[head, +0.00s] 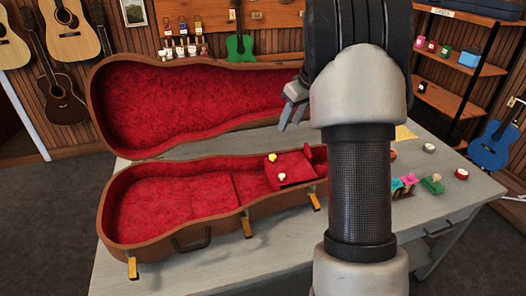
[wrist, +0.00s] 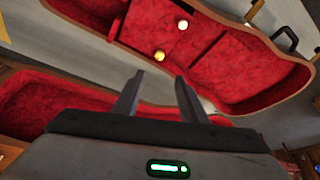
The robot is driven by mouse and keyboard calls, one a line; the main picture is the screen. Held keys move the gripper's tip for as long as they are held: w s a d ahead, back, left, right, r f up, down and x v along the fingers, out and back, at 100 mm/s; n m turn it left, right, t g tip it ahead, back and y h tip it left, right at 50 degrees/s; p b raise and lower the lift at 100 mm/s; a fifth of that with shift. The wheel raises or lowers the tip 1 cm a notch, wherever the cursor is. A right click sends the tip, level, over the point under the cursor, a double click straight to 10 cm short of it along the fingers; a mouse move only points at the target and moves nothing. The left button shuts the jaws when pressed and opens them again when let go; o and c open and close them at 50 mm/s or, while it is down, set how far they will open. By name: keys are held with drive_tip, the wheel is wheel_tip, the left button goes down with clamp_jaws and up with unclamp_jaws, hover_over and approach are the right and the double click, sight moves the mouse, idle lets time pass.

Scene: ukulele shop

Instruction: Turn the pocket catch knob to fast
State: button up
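An open instrument case (head: 150,235) with red lining lies on the grey table, its lid raised behind it. Inside is a red pocket box (head: 297,160) with a yellow knob (head: 272,157) near its back left corner and a cream-white knob (head: 282,177) on its front side. I cannot tell which is the catch knob. In the wrist view, the yellow knob (wrist: 159,56) and the white knob (wrist: 183,25) lie beyond my fingertips. My gripper (head: 292,108) is above the case, near the lid. Its two fingers (wrist: 157,85) are apart and empty, touching neither knob.
Small coloured items, including a green block (head: 432,184) and a red-and-white round piece (head: 462,174), sit on the table (head: 300,262) right of the case. The raised lid (head: 185,100) stands close behind. My arm hides the case's right end.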

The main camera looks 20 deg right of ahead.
sight(273, 156)
drive_tip(key=x, duration=1.7)
drive_tip(key=shift+w+f+p, duration=0.25)
drive_tip(key=shift+p, duration=0.15)
clamp_jaws()
